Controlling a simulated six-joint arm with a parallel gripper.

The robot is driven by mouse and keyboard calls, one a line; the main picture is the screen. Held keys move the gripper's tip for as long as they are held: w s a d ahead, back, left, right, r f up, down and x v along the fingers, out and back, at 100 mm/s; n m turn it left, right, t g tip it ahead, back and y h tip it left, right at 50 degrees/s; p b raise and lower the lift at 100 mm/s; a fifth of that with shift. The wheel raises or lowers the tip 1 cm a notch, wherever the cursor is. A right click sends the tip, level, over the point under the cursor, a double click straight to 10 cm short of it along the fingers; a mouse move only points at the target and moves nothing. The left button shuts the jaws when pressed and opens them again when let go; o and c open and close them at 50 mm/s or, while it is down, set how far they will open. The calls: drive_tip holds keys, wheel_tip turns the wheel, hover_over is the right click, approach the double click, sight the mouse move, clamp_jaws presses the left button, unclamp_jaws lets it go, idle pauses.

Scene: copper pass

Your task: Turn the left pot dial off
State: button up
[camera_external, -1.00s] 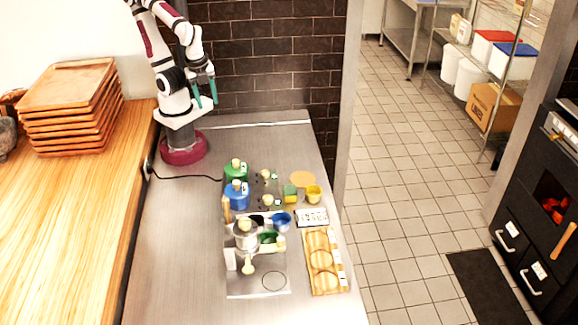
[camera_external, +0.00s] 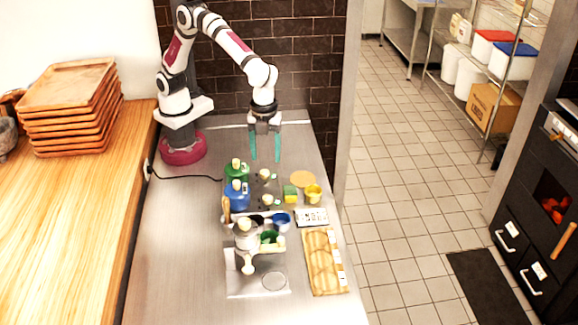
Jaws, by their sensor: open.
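My gripper (camera_external: 266,159) is open and empty, pointing down with its teal fingers apart. It hangs above the far end of the steel counter, over or just behind the cooking items. A green pot (camera_external: 237,174) and a blue pot (camera_external: 237,197), each with a cream knob on top, stand one in front of the other on a dark stove surface. Right of them are two small cream-knobbed parts, a far one (camera_external: 265,174) and a near one (camera_external: 268,200). They may be the dials or lids; they are too small to tell, and so is their setting.
A yellow cup (camera_external: 313,193), a green-and-yellow sponge (camera_external: 290,194) and an orange disc (camera_external: 303,178) are to the right. A coffee machine (camera_external: 246,240), a blue cup (camera_external: 281,219) and a wooden tray (camera_external: 309,280) are nearer. The left counter strip (camera_external: 180,240) is clear.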

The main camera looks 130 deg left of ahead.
sight(268, 197)
wheel_tip(268, 197, down, 15)
drive_tip(key=shift+f, duration=0.2)
clamp_jaws()
idle(0.3)
